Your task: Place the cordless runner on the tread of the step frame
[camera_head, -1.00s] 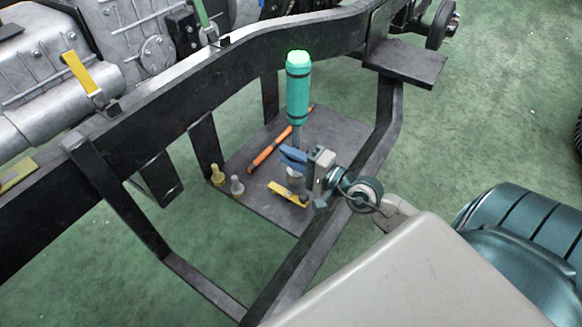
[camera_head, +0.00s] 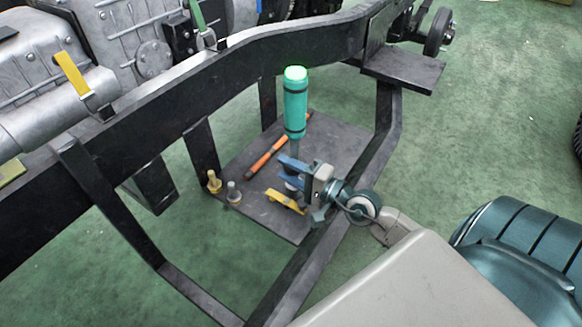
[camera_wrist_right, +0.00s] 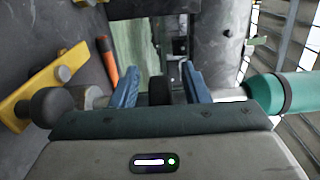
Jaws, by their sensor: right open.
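The cordless runner is the green cylinder (camera_head: 296,105) with dark bands and a bright green top. It stands upright over the dark tread plate (camera_head: 318,142) low in the frame, its grey neck downward; its foot is largely hidden by my gripper. My right gripper (camera_head: 288,172) is at its lower part, with the blue fingers spread apart. In the right wrist view the fingers (camera_wrist_right: 160,88) are also apart, and the runner's green body (camera_wrist_right: 263,93) is at the right. I cannot tell whether the fingers touch it. My left gripper is not in view.
On the plate lie an orange-handled tool (camera_head: 265,158) and a yellow piece (camera_head: 286,201) close to my gripper. Black frame bars (camera_head: 385,140) flank the plate. A small plate (camera_head: 405,65) projects at upper right.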

